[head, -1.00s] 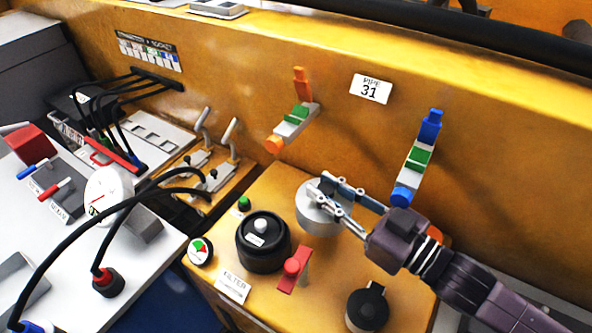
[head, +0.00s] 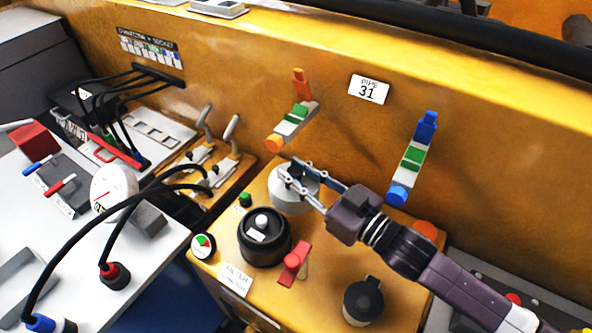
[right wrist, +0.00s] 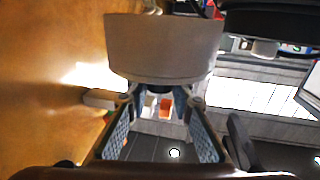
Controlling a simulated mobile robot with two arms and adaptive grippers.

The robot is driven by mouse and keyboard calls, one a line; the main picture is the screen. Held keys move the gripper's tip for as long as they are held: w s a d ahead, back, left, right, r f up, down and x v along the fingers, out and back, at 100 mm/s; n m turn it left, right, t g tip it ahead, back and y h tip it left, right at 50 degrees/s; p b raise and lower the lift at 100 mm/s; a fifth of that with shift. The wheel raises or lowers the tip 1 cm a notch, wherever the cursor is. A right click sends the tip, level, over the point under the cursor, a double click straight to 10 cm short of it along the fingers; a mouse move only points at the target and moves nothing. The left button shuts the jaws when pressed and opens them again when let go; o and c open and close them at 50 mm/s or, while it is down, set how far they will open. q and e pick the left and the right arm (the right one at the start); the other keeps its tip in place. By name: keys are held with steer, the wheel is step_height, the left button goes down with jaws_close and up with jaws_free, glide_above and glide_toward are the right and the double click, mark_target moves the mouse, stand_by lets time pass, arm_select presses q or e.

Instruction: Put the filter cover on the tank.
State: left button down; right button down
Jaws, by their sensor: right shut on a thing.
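My right gripper (head: 297,176) is shut on a pale grey, drum-shaped piece, which I take as the filter cover (head: 291,201). The cover is above the yellow deck, behind and to the right of a black round vessel with a light knob on top, which I take as the tank (head: 264,246). The cover is apart from the tank and not over it. In the right wrist view the cover (right wrist: 164,48) is beyond the fingers (right wrist: 163,125), and the dark tank (right wrist: 268,20) is at the upper right. My left gripper is not in view.
A red lever (head: 292,264) stands right of the tank, with a black cap (head: 363,301) further right. A gauge (head: 203,246) and a small green button (head: 245,199) are close to the tank. A yellow wall (head: 340,130) with orange and blue handles rises behind.

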steer(key=shift+f, duration=0.45)
steer(key=c, duration=1.7)
jaws_free()
steer(key=shift+r, duration=0.2)
steer(key=shift+r+b+v, duration=0.15)
steer(key=shift+b+v, duration=0.65)
steer(key=shift+v, duration=2.2)
steer(key=shift+r+b+v, duration=0.15)
steer(key=shift+b+v, duration=0.6)
steer(key=shift+v, duration=2.25)
